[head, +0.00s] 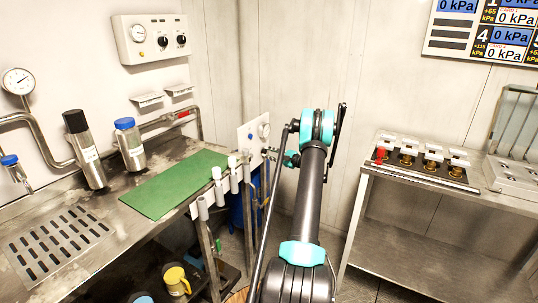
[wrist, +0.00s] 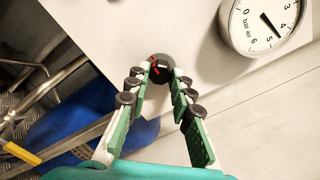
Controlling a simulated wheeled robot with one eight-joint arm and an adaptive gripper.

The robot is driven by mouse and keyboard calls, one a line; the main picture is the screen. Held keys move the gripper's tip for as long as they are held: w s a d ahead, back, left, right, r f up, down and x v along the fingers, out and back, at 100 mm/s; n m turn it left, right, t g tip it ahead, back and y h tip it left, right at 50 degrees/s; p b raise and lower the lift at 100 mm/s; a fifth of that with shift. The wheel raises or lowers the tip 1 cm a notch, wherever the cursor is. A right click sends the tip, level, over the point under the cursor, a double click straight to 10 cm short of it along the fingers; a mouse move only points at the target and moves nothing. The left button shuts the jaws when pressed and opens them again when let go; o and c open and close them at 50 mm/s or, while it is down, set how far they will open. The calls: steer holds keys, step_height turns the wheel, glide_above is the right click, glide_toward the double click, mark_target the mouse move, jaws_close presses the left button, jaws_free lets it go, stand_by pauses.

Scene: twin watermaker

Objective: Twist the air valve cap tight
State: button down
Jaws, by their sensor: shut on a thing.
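The air valve cap (wrist: 161,69) is a small round black knob with a red mark, on a pale panel (wrist: 115,22) in the wrist view. My gripper (wrist: 162,77) has its green-padded fingers on either side of the cap and is shut on it. Part of the cap is hidden between the fingertips. A round white gauge (wrist: 268,22) marked "bar air" sits on the panel right of the cap. In the head view my gripper (head: 272,155) reaches the panel (head: 245,136), and the cap itself cannot be made out.
A steel bench with a green mat (head: 175,184) and metal bottles (head: 129,144) stands at left. White pipe holders (head: 234,178) line its edge near my arm. A blue barrel (head: 238,215) is below the panel. A steel table (head: 455,188) with valves stands at right.

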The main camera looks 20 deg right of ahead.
steer(key=shift+d, duration=0.1)
stand_by(0.4)
steer(key=c, duration=1.3)
jaws_free()
steer(key=v, duration=1.2)
